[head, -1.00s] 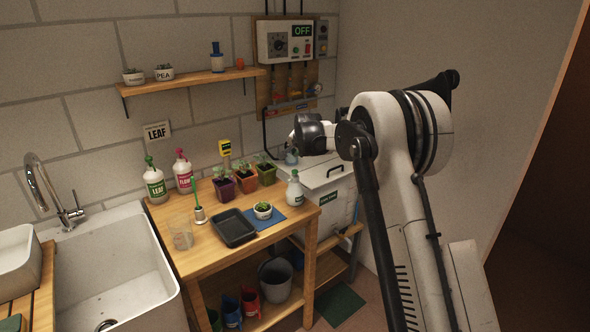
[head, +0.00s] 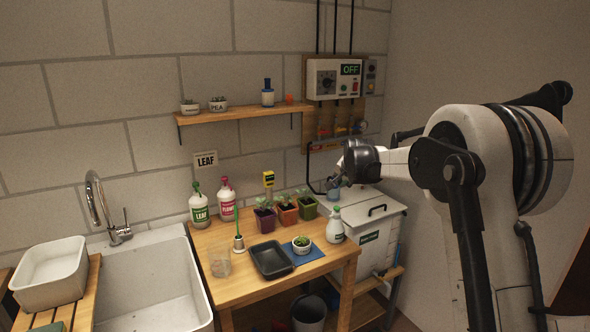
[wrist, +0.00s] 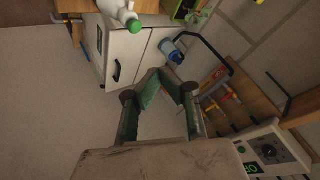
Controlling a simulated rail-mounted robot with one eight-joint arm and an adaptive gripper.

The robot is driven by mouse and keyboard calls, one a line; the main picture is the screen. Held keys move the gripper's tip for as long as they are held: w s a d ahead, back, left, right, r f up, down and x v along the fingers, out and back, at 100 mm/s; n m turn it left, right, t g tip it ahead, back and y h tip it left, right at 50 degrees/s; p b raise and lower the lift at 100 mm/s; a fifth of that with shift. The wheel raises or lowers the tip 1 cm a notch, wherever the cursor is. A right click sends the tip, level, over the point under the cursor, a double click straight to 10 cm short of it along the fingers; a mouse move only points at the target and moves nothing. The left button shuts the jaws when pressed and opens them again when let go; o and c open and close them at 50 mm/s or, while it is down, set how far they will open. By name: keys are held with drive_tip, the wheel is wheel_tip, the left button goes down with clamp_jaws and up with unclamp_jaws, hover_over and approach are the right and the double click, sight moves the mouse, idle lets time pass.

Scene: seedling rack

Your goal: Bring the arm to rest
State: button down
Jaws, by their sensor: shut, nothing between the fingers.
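My gripper (wrist: 163,80) shows in the wrist view with its green-padded fingers angled together and nothing between them. It hangs in the air in front of the white lidded tank (wrist: 124,50).
The control box (head: 335,80) reads OFF on the wall. A sink (head: 150,285) stands left. A shelf (head: 240,112) hangs above.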

drive_tip(key=s+r+n+g+b, duration=0.15)
drive_tip(key=s+r, duration=0.25)
drive_tip(key=s, duration=1.1)
drive_tip(key=s+r+n+t+b, duration=0.15)
drive_tip(key=s+r, duration=0.35)
drive_tip(key=s, duration=1)
drive_tip(key=s+f+n, duration=0.1)
drive_tip(key=s+f, duration=0.3)
drive_tip(key=s, duration=0.5)
drive_tip(key=s+f+n+g, duration=0.1)
drive_tip(key=s+f, duration=0.3)
drive_tip(key=s, duration=0.6)
drive_tip(key=s+f+n+g+b, duration=0.1)
drive_tip(key=s+f, duration=0.3)
drive_tip(key=s, duration=0.6)
drive_tip(key=shift+s+f+n, duration=0.15)
drive_tip(key=shift+f+n, duration=0.15)
drive_tip(key=shift+n, duration=0.5)
